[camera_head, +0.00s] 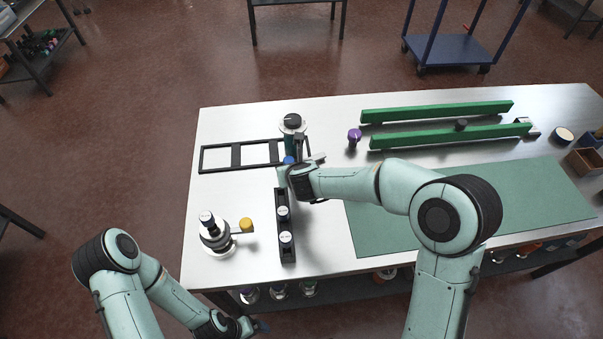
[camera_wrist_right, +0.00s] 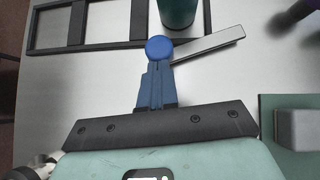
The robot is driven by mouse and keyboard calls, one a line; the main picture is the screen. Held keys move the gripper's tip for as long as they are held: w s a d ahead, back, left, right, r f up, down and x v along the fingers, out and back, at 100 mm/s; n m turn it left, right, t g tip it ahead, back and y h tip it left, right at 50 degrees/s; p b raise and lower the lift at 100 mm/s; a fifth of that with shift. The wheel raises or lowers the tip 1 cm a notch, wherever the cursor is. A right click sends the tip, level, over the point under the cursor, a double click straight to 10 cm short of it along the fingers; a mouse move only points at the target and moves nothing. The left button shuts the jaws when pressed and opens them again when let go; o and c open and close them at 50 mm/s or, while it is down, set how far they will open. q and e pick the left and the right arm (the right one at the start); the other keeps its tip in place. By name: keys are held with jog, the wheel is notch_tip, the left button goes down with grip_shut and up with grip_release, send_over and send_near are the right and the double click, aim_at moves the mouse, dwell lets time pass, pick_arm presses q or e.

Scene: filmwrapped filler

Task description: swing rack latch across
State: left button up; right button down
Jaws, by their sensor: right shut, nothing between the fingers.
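A narrow black rack (camera_head: 288,251) holding white-capped bottles stands on the table, its far end hidden by my right arm. Near that end a flat grey latch bar (camera_wrist_right: 208,46) points right from a round blue knob (camera_wrist_right: 160,47); the knob also shows in the head view (camera_head: 288,160). My right gripper (camera_wrist_right: 157,72) is shut and empty, its blue fingers directly at the near side of the knob. Whether they touch it I cannot tell. My left gripper (camera_head: 258,327) is low, off the table's front edge; its fingers are too small to read.
A black open frame (camera_head: 220,159) lies left of the knob. A teal canister (camera_wrist_right: 177,10) stands close behind it. A grey stand with a yellow knob (camera_head: 246,225) is front left. Green beams (camera_head: 437,110) and a green mat (camera_head: 530,190) are to the right.

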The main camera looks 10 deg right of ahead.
jog(key=shift+w+a+m+h, duration=0.3)
jog(key=shift+w+m+h, duration=0.2)
jog(key=shift+w+m, duration=0.15)
jog(key=shift+w+a+m+h, duration=0.3)
jog(key=shift+w+m+h, duration=0.2)
jog(key=shift+w+m, duration=0.1)
jog(key=shift+w+a+m+h, duration=0.3)
jog(key=shift+w+m+h, duration=0.2)
jog(key=shift+w+m, duration=0.15)
pick_arm(q)
jog(key=shift+w+r, duration=0.15)
jog(key=shift+r, duration=0.1)
jog(key=shift+r, duration=0.1)
pick_arm(e)
jog(key=shift+d+r, duration=0.1)
jog(key=shift+r, duration=0.05)
